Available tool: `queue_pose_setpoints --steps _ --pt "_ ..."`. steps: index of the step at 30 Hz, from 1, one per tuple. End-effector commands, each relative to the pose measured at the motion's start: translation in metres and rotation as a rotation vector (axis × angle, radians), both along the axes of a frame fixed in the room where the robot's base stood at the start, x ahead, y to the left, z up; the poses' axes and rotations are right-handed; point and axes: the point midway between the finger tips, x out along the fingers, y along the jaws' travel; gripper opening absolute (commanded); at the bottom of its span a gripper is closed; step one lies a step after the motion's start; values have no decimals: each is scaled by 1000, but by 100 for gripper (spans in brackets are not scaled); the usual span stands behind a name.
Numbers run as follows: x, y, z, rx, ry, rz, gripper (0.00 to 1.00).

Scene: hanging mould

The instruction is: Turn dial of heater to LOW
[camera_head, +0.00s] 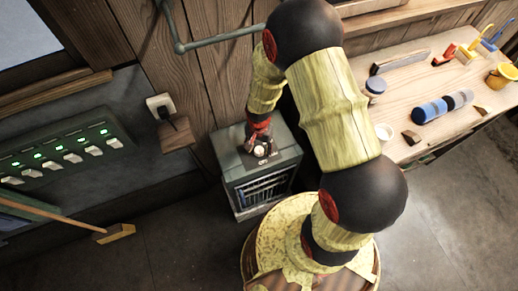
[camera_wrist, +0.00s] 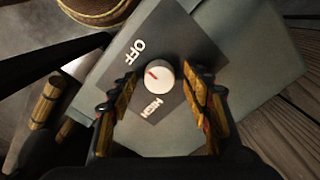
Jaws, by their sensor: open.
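The heater (camera_head: 264,192) is a grey-green box with a grilled front, standing on the floor. Its white round dial (camera_wrist: 159,77) sits on a dark plate, with a red mark pointing left and slightly up. The plate reads OFF above left of the dial and HIGH below it; no LOW label shows, and my left finger covers part of the plate. My gripper (camera_wrist: 160,84) is open, with one finger on each side of the dial and gaps between. In the head view my gripper (camera_head: 259,141) is over the heater's top, pointing down.
A wooden workbench (camera_head: 400,87) with cups, bottles and tools stands right of the heater. A switch panel (camera_head: 65,150) with green lights and a wall plug (camera_head: 160,105) are at left. A broom (camera_head: 115,233) leans low at left. Bare floor lies in front.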

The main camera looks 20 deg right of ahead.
Motion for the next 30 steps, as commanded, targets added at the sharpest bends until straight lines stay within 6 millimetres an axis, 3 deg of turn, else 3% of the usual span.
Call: queue_pose_setpoints --steps 9,30 --pt "0 0 -3 0 1 0 49" --pt "0 0 -3 0 0 0 9"
